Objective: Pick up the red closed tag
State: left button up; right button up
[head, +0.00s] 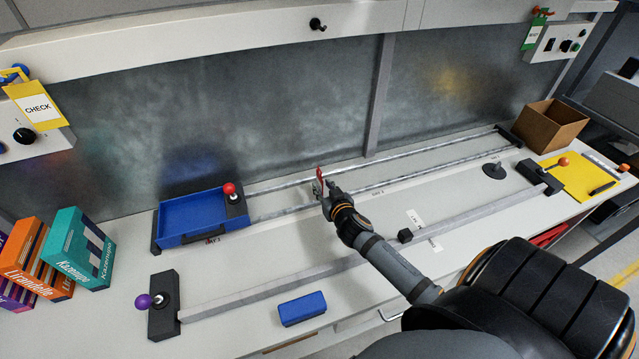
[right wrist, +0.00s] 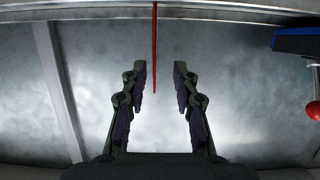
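The red tag (head: 320,177) is upright above the bench, right at the fingertips of my right gripper (head: 326,188). Its writing cannot be read. In the right wrist view the red tag (right wrist: 155,50) shows edge-on as a thin vertical strip. Its lower end reaches between the two fingers of the right gripper (right wrist: 160,88), closer to the left finger. The fingers are spread apart, with clear space on the right side of the tag. What holds the tag up cannot be made out. My left gripper is not in view.
Two rails (head: 400,178) run behind the gripper, with a blue tray (head: 190,214) at their left end. A black peg (head: 317,24) sticks out above. A yellow CHECK tag (head: 38,106) and a green tag (head: 534,33) hang at the sides. A blue block (head: 302,308) lies in front.

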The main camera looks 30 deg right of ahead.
aim_at(319, 180)
jog(key=shift+w+d+f, duration=0.15)
jog(key=shift+w+f, duration=0.05)
jog(key=shift+w, duration=0.25)
jog(key=shift+w+d, duration=0.15)
jog(key=shift+w, duration=0.1)
jog(key=x, duration=0.1)
jog(key=p+x, duration=0.1)
jog(key=x, duration=0.1)
jog(key=shift+w+d+f, duration=0.2)
jog(key=shift+d, duration=0.15)
jog(key=shift+w+f, duration=0.25)
jog(key=shift+w, duration=0.15)
jog(key=shift+s, duration=0.1)
jog(key=shift+c, duration=0.2)
grip_shut()
